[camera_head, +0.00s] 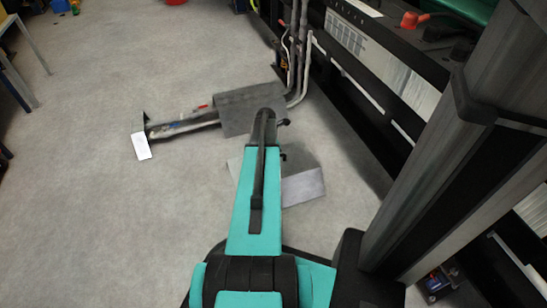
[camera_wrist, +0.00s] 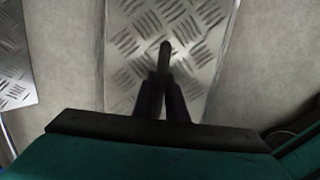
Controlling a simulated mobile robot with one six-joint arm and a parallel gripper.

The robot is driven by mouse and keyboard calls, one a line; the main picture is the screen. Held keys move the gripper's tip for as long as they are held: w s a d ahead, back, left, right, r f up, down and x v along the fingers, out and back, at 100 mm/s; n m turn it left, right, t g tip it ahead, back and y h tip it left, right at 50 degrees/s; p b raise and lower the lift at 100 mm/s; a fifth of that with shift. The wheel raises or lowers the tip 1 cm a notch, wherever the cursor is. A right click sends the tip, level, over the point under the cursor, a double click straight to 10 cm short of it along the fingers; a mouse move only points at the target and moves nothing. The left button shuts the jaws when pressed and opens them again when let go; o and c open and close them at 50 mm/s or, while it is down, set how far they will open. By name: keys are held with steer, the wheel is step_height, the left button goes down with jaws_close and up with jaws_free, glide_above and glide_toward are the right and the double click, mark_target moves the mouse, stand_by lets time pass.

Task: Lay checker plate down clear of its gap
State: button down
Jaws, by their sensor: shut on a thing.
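In the wrist view, a silver checker plate (camera_wrist: 195,60) with raised diamond tread lies under and ahead of my gripper (camera_wrist: 164,85). The fingers are shut on it, around a dark upright piece at its middle; the exact contact is hard to see. In the head view, my arm hides the fingertips. A grey plate (camera_head: 303,187) shows beside my arm, close to the floor; whether it touches the floor is unclear. The open floor gap (camera_head: 185,124), with pipes inside, runs to the left of a second grey plate (camera_head: 238,112).
Another checker plate edge (camera_wrist: 14,78) shows at the left of the wrist view. A small white panel (camera_head: 142,146) is at the gap's left end. Grey vertical pipes (camera_head: 300,60) and a dark machine frame (camera_head: 370,90) stand at right. Open floor (camera_head: 110,220) lies at left.

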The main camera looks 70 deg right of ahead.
stand_by(0.4)
steer(key=c, duration=1.8)
jaws_free()
steer(key=shift+f, duration=0.1)
steer(key=shift+o, duration=0.2)
step_height(320, 180, up, 12)
steer(key=w+p, duration=0.1)
steer(key=p, duration=0.4)
steer(key=shift+a, duration=0.45)
steer(key=shift+w, duration=0.1)
